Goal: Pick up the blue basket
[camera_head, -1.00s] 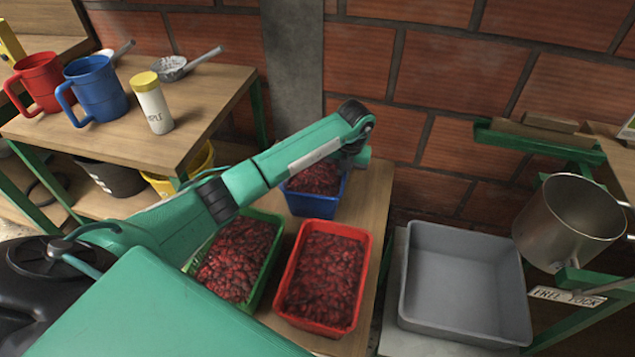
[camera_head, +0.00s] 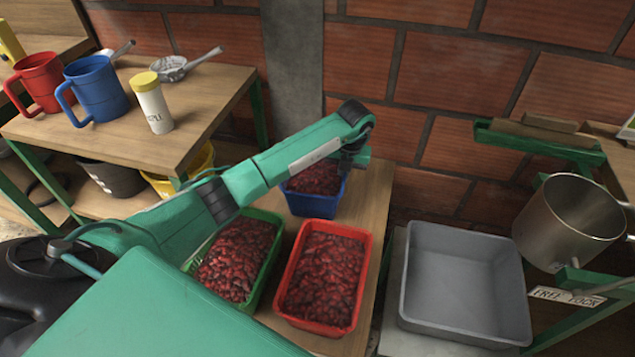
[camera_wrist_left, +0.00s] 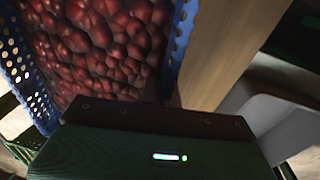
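The blue basket (camera_head: 312,205) stands on the low wooden table, filled with red coffee cherries. My left arm comes in from the left, and its gripper (camera_head: 351,164) is at the basket's right rim. In the left wrist view the cherries and the perforated blue basket wall (camera_wrist_left: 180,38) lie close in front of my gripper's body. The fingertips are hidden there and too small to make out in the head view, so I cannot tell whether they touch the rim. My right gripper is not in view.
A green basket (camera_head: 270,262) and a red basket (camera_head: 368,262), both full of cherries, stand in front of the blue one. A grey tray (camera_head: 465,325) and a metal pot (camera_head: 550,235) are to the right. A brick wall (camera_head: 400,130) rises behind.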

